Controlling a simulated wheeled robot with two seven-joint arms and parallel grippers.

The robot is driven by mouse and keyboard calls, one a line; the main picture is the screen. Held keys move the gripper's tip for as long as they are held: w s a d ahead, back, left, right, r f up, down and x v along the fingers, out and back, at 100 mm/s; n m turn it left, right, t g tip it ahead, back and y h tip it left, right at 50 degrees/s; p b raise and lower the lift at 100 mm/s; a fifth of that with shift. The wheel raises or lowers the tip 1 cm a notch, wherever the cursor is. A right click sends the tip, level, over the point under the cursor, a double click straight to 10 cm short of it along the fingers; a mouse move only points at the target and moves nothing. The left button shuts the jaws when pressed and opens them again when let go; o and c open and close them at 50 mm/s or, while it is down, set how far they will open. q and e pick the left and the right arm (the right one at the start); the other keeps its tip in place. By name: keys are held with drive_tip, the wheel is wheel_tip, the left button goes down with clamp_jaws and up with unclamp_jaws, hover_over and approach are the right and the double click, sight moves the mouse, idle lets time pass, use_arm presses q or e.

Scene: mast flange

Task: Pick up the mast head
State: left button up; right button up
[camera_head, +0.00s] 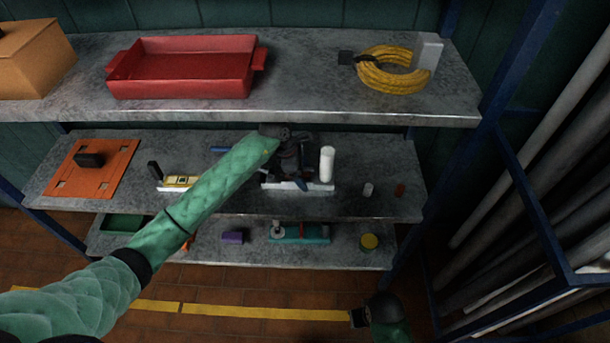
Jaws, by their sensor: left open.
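No part is clearly marked as the mast head. The likeliest is a white upright cylinder (327,163) at the right end of a pale flat base (318,187) on the middle shelf. My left gripper (300,183), dark at the end of a green-sleeved arm, is open, just left of the cylinder and over the base. It hides part of the base, and I cannot tell whether it touches anything. My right gripper (358,318) shows small and dark at the bottom, low in front of the shelves, its jaws unclear.
Above, the top shelf (300,90) holds a red tray (185,75) and yellow cable (390,78). Pipes (520,190) stand right.

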use_arm(q)
drive_tip(key=shift+f+b, duration=0.25)
drive_tip(key=shift+b, duration=0.2)
idle(0.4)
drive_tip(key=shift+c, duration=0.4)
drive_tip(key=c, duration=1.3)
drive_tip(key=shift+o, duration=0.2)
